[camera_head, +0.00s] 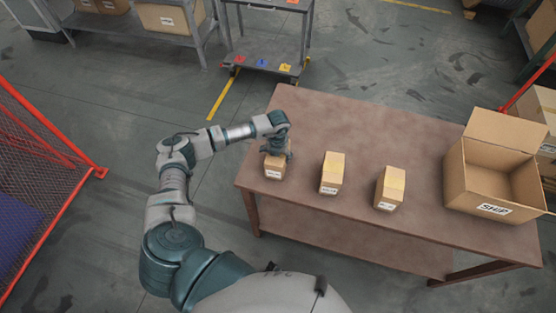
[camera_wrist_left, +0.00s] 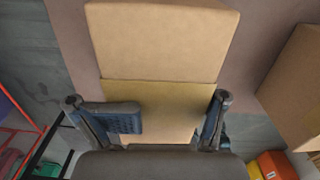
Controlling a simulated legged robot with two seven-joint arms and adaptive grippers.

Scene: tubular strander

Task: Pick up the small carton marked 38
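Three small tan cartons stand in a row on the brown table in the head view: a left carton (camera_head: 274,167), a middle carton (camera_head: 332,173) and a right carton (camera_head: 389,188). Each has a white label, too small to read, so I cannot tell which is marked 38. My left gripper (camera_head: 277,150) is over the left carton and hides part of its top. In the left wrist view, the fingers of my left gripper (camera_wrist_left: 170,120) are spread apart in front of the carton (camera_wrist_left: 160,45); I cannot tell whether they touch it. My right gripper is out of view.
An open carton marked SHIP (camera_head: 492,182) stands at the right end of the brown table (camera_head: 320,112). A grey cart (camera_head: 262,45) is behind the table. A red mesh fence (camera_head: 45,160) stands at the left. The table's back middle is clear.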

